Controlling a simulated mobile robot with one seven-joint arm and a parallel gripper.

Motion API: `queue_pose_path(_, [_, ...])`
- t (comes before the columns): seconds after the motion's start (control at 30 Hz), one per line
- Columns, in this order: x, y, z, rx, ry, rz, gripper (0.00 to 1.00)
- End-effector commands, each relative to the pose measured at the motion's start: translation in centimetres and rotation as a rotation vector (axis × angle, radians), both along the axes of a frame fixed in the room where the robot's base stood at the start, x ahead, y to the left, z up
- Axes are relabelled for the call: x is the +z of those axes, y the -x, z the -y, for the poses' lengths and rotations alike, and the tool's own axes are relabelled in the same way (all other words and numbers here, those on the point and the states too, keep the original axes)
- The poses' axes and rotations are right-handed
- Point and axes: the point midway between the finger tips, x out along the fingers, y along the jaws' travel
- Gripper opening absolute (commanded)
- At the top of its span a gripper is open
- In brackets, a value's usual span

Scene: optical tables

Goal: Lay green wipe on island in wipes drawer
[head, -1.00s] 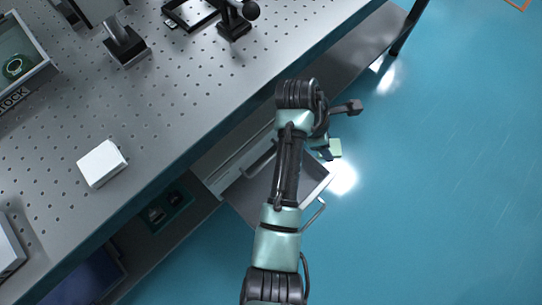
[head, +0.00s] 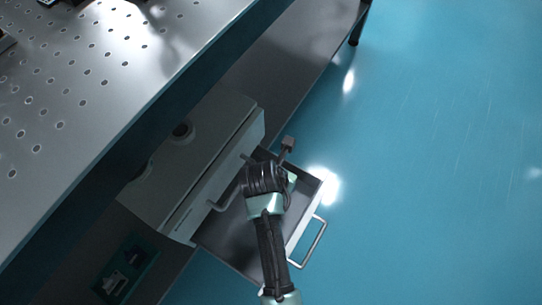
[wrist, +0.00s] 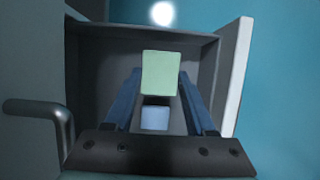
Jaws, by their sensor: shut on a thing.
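The green wipe (wrist: 160,72) is a pale green block between the fingertips of my gripper (wrist: 159,80) in the wrist view. My gripper is shut on it, over the open drawer (wrist: 92,100). In the head view the drawer (head: 222,236) is pulled out from a grey cabinet, and my wrist covers part of it. Only a small pale green edge of the wipe (head: 291,181) shows beside my wrist there. A light blue block (wrist: 155,118) shows between the fingers, seemingly lower; I cannot tell exactly where it rests.
The grey cabinet (head: 205,150) stands on a lower shelf under the perforated optical table (head: 110,70). The drawer's front has a bar handle (head: 310,243). A dark green tray (head: 126,272) lies on the shelf at lower left. The blue floor to the right is clear.

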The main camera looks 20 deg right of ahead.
Motion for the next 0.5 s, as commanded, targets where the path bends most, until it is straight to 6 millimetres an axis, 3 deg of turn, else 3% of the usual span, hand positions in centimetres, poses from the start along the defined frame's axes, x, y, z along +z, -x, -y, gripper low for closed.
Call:
queue_pose_path(0.03, [-1.8,0.1,0.0,-0.001,0.000,-0.003,0.05])
queue_pose_path(0.1, [-3.1,0.1,0.0,-0.001,0.000,-0.003,0.05])
queue_pose_path(0.5, [-7.4,0.0,0.0,-0.003,0.000,-0.001,0.05])
